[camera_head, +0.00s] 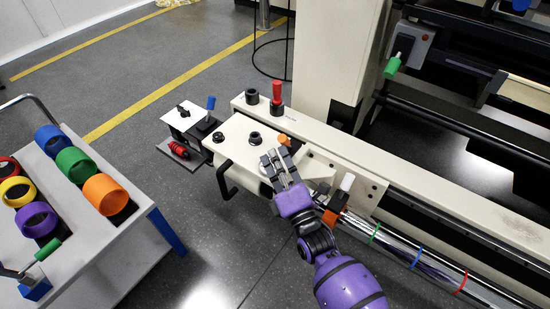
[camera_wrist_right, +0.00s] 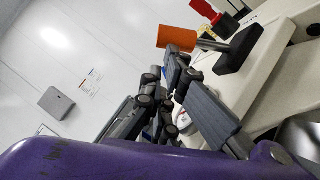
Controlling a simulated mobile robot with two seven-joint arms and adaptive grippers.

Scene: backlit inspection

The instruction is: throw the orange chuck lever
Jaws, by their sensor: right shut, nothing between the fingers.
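The orange chuck lever (camera_head: 284,139) stands on the cream machine bed, just beyond my right fingertips. In the right wrist view its orange knob (camera_wrist_right: 177,38) sits on a short metal rod that runs to a black base (camera_wrist_right: 238,48). My right gripper (camera_head: 275,160) is shut and empty over the bed, close to the lever. In the right wrist view its grey fingers (camera_wrist_right: 190,85) lie just below the knob, with a small gap seeming to show between finger and knob. My left gripper is not in view.
A red-handled lever (camera_head: 277,93) and black knobs (camera_head: 255,138) stand on the bed nearby. A cream column (camera_head: 335,50) rises behind. A white cart (camera_head: 95,245) with coloured rings is at the left. A green-handled switch (camera_head: 393,66) is at the upper right.

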